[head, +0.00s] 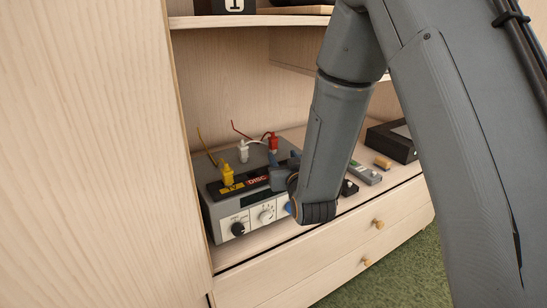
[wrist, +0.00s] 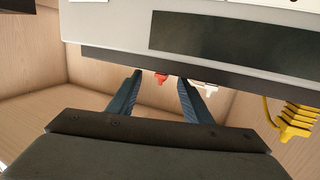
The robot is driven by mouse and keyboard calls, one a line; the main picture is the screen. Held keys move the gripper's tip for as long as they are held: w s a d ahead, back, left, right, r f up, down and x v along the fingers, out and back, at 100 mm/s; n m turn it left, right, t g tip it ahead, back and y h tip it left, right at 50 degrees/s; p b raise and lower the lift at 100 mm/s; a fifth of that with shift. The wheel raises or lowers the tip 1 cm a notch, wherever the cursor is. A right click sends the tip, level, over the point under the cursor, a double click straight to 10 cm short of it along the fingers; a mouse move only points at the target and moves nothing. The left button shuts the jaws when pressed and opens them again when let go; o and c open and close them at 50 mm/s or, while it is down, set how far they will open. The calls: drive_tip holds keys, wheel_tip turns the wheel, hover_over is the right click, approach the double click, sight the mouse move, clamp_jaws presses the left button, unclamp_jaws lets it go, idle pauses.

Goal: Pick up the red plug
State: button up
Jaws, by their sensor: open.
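The red plug (head: 273,142) stands upright at the back right of the top of a grey box (head: 232,213). In the wrist view the red plug (wrist: 161,78) shows small between my fingertips, partly hidden by the box's dark edge. My gripper (head: 281,167) is near the box's right side, in front of the red plug, with its jaws partly hidden by my arm. In the wrist view my gripper (wrist: 160,79) is open, its two fingers apart and nothing seen held. I cannot tell how far the plug is from the fingers.
A white plug (head: 243,152) and a yellow plug (head: 227,174) also stand on the box, with thin leads. Right of it on the shelf lie a grey remote (head: 364,173), a small brown block (head: 382,163) and a black case (head: 392,143). An upper shelf (head: 250,21) overhangs.

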sight(274, 143)
drive_tip(key=shift+w+a+f+t+y+b, duration=0.1)
drive_tip(key=shift+a+t+y+b, duration=0.1)
drive_tip(key=shift+a+t, duration=0.15)
drive_tip(key=shift+w+a+t+y+b, duration=0.1)
drive_tip(key=shift+a+t+y, duration=0.15)
drive_tip(key=shift+a, duration=0.1)
drive_tip(key=shift+w+a, duration=0.1)
drive_tip(key=shift+w, duration=0.1)
drive_tip(key=x, duration=0.7)
drive_tip(key=shift+w+d+b, duration=0.3)
drive_tip(key=shift+d+b, duration=0.05)
drive_tip(key=shift+c, duration=0.3)
clamp_jaws()
